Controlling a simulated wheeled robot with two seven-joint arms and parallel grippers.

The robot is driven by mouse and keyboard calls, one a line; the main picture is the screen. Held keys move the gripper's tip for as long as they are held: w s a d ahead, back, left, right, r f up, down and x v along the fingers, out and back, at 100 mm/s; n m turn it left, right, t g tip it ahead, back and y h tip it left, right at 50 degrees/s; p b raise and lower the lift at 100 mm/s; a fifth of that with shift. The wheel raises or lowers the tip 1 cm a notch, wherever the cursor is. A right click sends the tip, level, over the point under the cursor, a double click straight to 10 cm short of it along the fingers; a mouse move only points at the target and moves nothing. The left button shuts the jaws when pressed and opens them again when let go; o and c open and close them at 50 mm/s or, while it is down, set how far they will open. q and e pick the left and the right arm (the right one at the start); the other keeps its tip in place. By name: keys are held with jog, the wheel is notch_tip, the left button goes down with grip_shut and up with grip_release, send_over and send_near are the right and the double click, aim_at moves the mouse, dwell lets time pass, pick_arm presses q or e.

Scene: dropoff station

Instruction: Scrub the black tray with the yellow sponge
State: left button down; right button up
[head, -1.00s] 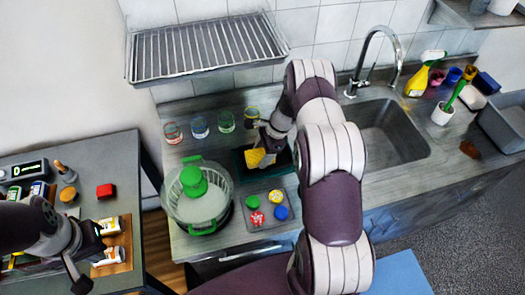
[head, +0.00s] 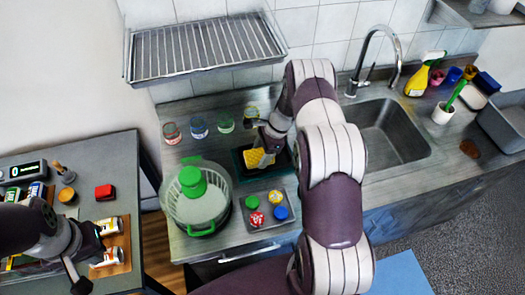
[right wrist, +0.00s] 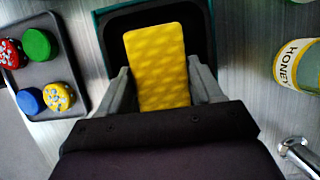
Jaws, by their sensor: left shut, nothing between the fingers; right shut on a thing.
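The yellow sponge (head: 257,158) is held between the fingers of my right gripper (head: 266,150), over the black tray. In the right wrist view the sponge (right wrist: 158,66) sticks out from between the two grey fingers (right wrist: 158,88). The black tray (head: 284,162) has a teal edge and lies on the counter; it also shows behind the sponge (right wrist: 112,40). The arm and gripper hide part of it. I cannot tell whether the sponge touches the tray. My left gripper (head: 85,268) is shut and empty, by the side table at the lower left.
A small grey tray (head: 268,225) with several coloured lids sits in front of the black tray. A salad spinner (head: 198,200) stands left. Several glass jars (head: 226,122) stand behind. The sink (head: 395,135) is right, and a wire rack (head: 205,50) hangs above.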

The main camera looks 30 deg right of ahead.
jog(key=shift+s+d+f+b, duration=0.1)
jog(key=shift+s+d+b, duration=0.1)
jog(key=shift+d, duration=0.6)
jog(key=shift+s+d+b, duration=0.15)
jog(key=shift+d, duration=0.6)
jog(key=shift+w+a, duration=0.15)
jog(key=shift+a, duration=0.95)
jog(key=shift+w+a, duration=0.2)
jog(key=shift+a, duration=0.3)
jog(key=shift+s+d, duration=0.2)
jog(key=shift+d, duration=0.6)
jog(key=shift+s+d, duration=0.15)
jog(key=shift+d, duration=0.65)
jog(key=shift+w+a, duration=0.2)
jog(key=shift+a, duration=0.65)
jog(key=shift+w+a, duration=0.2)
jog(key=shift+a, duration=0.6)
jog(key=shift+s+d+b, duration=0.2)
jog(key=shift+d+b, duration=0.05)
jog(key=shift+d, duration=0.55)
jog(key=shift+s+d+b, duration=0.2)
jog(key=shift+d, duration=0.6)
jog(key=shift+w+a, duration=0.2)
jog(key=shift+a, duration=0.85)
jog(key=shift+w+a, duration=0.15)
jog(key=shift+a, duration=0.45)
